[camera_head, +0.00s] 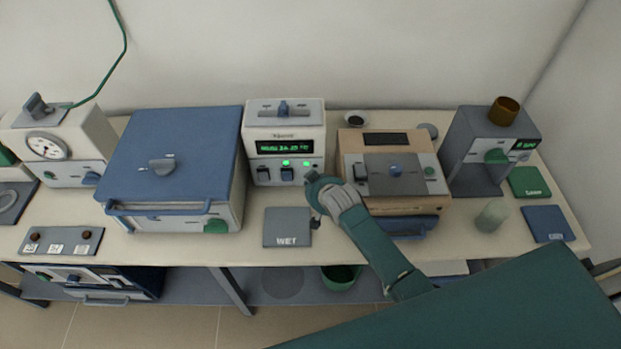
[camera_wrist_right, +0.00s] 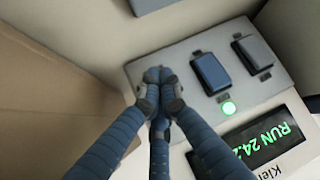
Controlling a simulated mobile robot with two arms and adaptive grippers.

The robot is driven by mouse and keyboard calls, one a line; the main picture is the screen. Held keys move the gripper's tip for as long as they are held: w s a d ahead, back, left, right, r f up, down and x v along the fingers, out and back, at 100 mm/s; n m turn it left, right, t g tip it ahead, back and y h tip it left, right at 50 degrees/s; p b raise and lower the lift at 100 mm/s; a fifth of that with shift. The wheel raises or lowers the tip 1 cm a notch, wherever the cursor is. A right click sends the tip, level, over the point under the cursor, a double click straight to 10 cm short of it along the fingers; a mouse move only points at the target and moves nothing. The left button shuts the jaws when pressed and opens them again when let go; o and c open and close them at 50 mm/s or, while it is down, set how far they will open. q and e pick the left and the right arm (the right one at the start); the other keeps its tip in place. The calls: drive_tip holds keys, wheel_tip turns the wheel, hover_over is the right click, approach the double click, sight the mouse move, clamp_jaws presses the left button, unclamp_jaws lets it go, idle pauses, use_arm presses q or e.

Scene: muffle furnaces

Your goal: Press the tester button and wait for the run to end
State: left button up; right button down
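The tester appears to be the white box (camera_head: 285,115) on the bench, with a lit green display (camera_head: 285,146) and two dark rocker switches on its panel. In the right wrist view its display (camera_wrist_right: 262,143) reads "RUN 24.2", partly cut off, and a green lamp (camera_wrist_right: 228,108) is lit beside the blue switch (camera_wrist_right: 210,72). My right gripper (camera_head: 318,187) is at the lower right of the panel. In the right wrist view the gripper (camera_wrist_right: 160,80) has its fingertips together over the panel beside the blue switch. Any button beneath them is hidden; contact cannot be told. My left gripper is not in view.
A blue-lidded furnace (camera_head: 175,150) stands left of the tester. A tan device (camera_head: 386,140) stands close on the right, near my right arm. A grey "WET" pad (camera_head: 287,227) lies in front. A translucent cup (camera_head: 492,215) stands farther right.

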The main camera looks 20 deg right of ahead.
drive_tip(key=shift+w+r, duration=0.1)
idle(0.3)
drive_tip(key=shift+s+a+p, duration=0.1)
drive_tip(key=shift+s+p, duration=0.45)
drive_tip(key=shift+s+a, duration=0.1)
drive_tip(key=shift+s, duration=0.2)
drive_tip(key=shift+s+a+p, duration=0.2)
drive_tip(key=shift+s+p, duration=0.25)
drive_tip(key=shift+s, duration=0.1)
drive_tip(key=shift+s+a, duration=0.25)
drive_tip(key=shift+s, duration=0.7)
drive_tip(key=shift+s+a, duration=0.25)
drive_tip(key=shift+s, duration=0.65)
